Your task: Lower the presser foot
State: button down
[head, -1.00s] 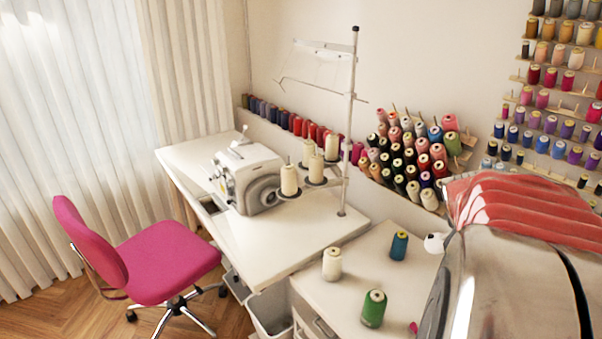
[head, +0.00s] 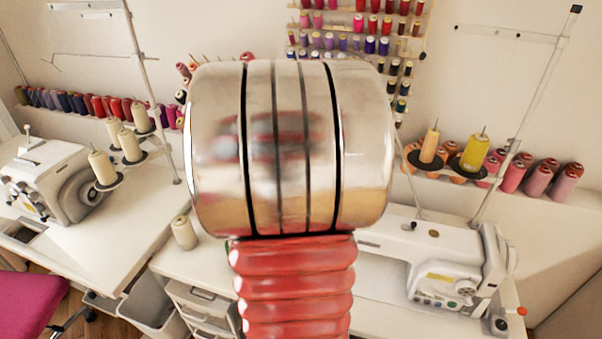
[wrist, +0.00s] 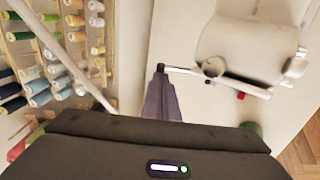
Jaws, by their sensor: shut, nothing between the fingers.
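My gripper (wrist: 160,74) is shut and empty in the wrist view, its dark narrow fingers pointing up the picture. A white machine head (wrist: 250,45) is at upper right there, with a thin pale bar reaching left towards my fingertips. I cannot tell whether they touch or whether the bar is the presser foot lever. In the head view, a white sewing machine (head: 445,255) stands at right and an overlock-type machine (head: 50,185) at left. My arm hides the middle and my gripper. No presser foot can be made out.
A cream spool (head: 184,232) stands on the white table between the machines. Thread racks line the wall (head: 370,42). Thread stands rise beside both machines. A pink chair (head: 30,300) is at lower left. The wrist view shows spools (wrist: 75,50) at left and a pale table (wrist: 180,30).

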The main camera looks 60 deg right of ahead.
jog(key=shift+d+r+x, duration=0.15)
jog(key=shift+x, duration=1)
jog(key=shift+d+r+x, duration=0.1)
jog(key=shift+d+x, duration=0.1)
jog(key=shift+x, duration=0.95)
